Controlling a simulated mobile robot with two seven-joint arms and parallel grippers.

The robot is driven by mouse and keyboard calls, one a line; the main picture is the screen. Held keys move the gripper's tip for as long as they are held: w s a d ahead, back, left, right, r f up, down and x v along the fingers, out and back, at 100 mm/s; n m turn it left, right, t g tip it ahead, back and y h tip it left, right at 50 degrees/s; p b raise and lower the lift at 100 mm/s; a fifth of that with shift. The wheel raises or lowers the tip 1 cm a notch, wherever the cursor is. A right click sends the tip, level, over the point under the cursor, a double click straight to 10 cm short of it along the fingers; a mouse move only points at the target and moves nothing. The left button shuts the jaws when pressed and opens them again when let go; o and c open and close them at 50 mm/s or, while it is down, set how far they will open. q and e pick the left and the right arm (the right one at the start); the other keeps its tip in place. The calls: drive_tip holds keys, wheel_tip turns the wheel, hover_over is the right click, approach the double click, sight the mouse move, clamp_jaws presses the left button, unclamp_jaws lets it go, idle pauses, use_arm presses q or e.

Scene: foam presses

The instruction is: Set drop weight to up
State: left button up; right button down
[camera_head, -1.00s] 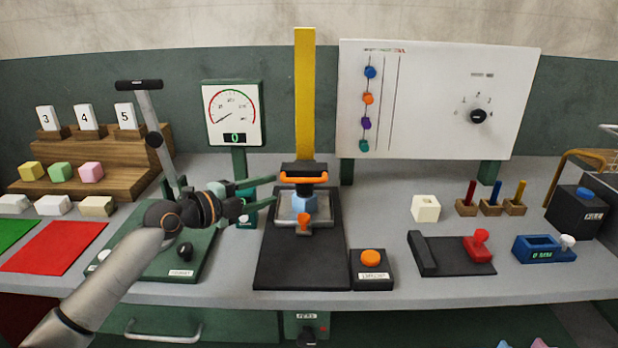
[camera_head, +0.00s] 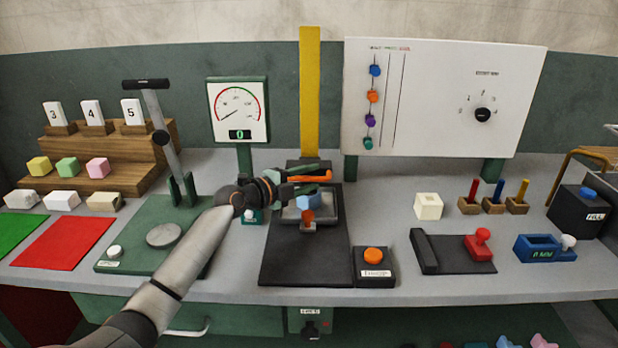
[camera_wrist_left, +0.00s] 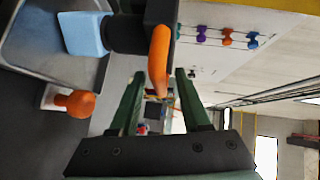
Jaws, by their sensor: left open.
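The drop weight is a black block with an orange handle (camera_head: 318,178) at the foot of a tall yellow column (camera_head: 310,90). It sits low, just over a light-blue block (camera_head: 309,201) in a grey tray. My left gripper (camera_head: 318,176) is at the orange handle, coming from the left, and its fingers hide part of the weight. In the left wrist view the gripper (camera_wrist_left: 160,78) is open, with the orange handle (camera_wrist_left: 158,60) in line with the gap between the green fingertips. I cannot tell whether they touch it. My right gripper is not in view.
An orange button (camera_head: 374,256) on a black box stands in front of the press at right. A lever press (camera_head: 158,120) stands at left, beside a gauge (camera_head: 238,108). A white panel (camera_head: 440,100) stands at back right. A small orange knob (camera_head: 307,217) is on the tray's front.

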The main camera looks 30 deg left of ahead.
use_arm(q)
drive_tip(key=shift+c, duration=0.4)
clamp_jaws()
idle(1.0)
